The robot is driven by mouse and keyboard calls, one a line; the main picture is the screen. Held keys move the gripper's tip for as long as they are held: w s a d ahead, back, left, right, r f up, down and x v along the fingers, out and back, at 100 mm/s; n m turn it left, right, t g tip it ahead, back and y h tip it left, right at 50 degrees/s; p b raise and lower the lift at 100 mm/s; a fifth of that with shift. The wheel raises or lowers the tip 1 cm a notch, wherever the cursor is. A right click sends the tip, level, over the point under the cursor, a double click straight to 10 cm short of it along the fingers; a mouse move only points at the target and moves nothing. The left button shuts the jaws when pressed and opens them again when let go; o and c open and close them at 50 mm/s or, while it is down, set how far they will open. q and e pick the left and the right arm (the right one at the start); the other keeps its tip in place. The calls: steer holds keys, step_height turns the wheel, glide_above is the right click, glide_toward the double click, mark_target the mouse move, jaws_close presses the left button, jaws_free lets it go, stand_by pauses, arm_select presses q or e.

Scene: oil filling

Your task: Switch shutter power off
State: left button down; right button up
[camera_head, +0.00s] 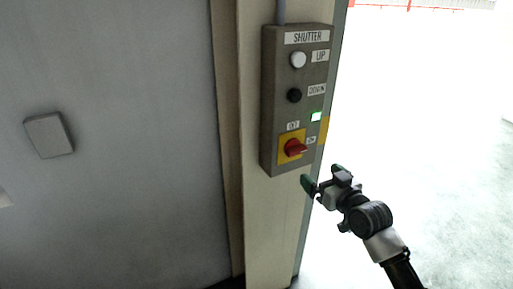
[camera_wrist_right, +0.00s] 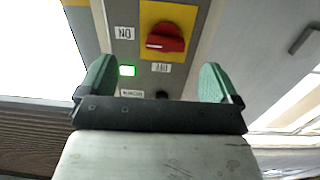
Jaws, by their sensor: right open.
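The grey shutter control box (camera_head: 269,95) is fixed to a cream post. Its red rotary knob (camera_head: 294,148) sits on a yellow plate (camera_head: 284,156), with its handle lying roughly sideways, in line with the label on its right. The knob also shows in the right wrist view (camera_wrist_right: 165,38), ahead of the fingers, with the labels upside down. A green lamp (camera_head: 316,116) on the box is lit. My right gripper (camera_head: 322,176) is open and empty, just below and to the right of the box, apart from the knob. My left gripper is not in view.
A white UP button (camera_head: 298,60) and a black DOWN button (camera_head: 294,95) sit above the knob. The cream post (camera_head: 272,220) edges a bright opening on the right. A grey wall with a small plate (camera_head: 49,135) fills the left.

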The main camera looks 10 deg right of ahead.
mark_target(299, 150)
steer(key=shift+t+y, duration=0.3)
steer(key=x, duration=0.3)
steer(key=r+p+x, duration=0.1)
steer(key=x, duration=0.3)
steer(key=r+p+x, duration=0.1)
steer(key=x, duration=0.3)
steer(key=shift+s+a+r, duration=0.15)
steer(key=shift+a, duration=0.2)
steer(key=c, duration=0.9)
steer(key=shift+n, duration=0.3)
steer(key=shift+c, duration=0.2)
